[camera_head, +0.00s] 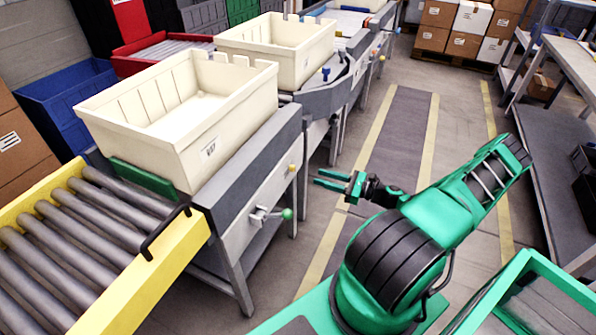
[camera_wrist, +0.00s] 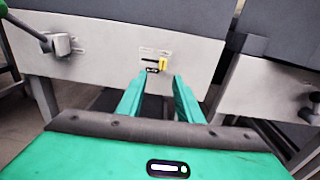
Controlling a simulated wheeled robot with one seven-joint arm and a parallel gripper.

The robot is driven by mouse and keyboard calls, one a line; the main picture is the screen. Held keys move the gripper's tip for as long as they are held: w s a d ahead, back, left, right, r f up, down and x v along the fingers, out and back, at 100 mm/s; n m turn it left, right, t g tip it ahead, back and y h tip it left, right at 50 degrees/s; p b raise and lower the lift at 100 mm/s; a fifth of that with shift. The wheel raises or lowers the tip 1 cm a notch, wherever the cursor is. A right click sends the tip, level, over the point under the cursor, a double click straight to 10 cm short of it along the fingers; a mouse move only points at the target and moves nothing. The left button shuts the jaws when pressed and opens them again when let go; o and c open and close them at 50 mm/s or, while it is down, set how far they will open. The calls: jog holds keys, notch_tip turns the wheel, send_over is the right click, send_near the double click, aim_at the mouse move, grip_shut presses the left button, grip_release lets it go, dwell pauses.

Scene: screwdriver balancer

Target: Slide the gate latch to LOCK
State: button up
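The gate latch (camera_wrist: 164,64) is a small yellow slider on the light grey side panel of the conveyor station, straight ahead in the wrist view. It sits at the right end of a short dark slot, under small markings too small to read. In the head view a yellow knob (camera_head: 291,168) shows on the same panel. My gripper (camera_head: 317,178) is open and empty, its two green fingers pointing at the panel. In the wrist view the fingertips (camera_wrist: 159,78) appear just below and on either side of the latch. I cannot tell whether they touch the panel.
A lever with a green knob (camera_head: 286,214) sticks out left of the latch. Cream crates (camera_head: 240,135) stand on the conveyor above. A yellow-framed roller conveyor (camera_head: 165,265) lies to the left. The floor aisle (camera_head: 400,130) behind my arm is clear.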

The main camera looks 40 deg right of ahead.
aim_at(295, 168)
jog(key=x, duration=1)
jog(key=shift+w+d, duration=0.15)
jog(key=shift+w, duration=0.3)
grip_shut()
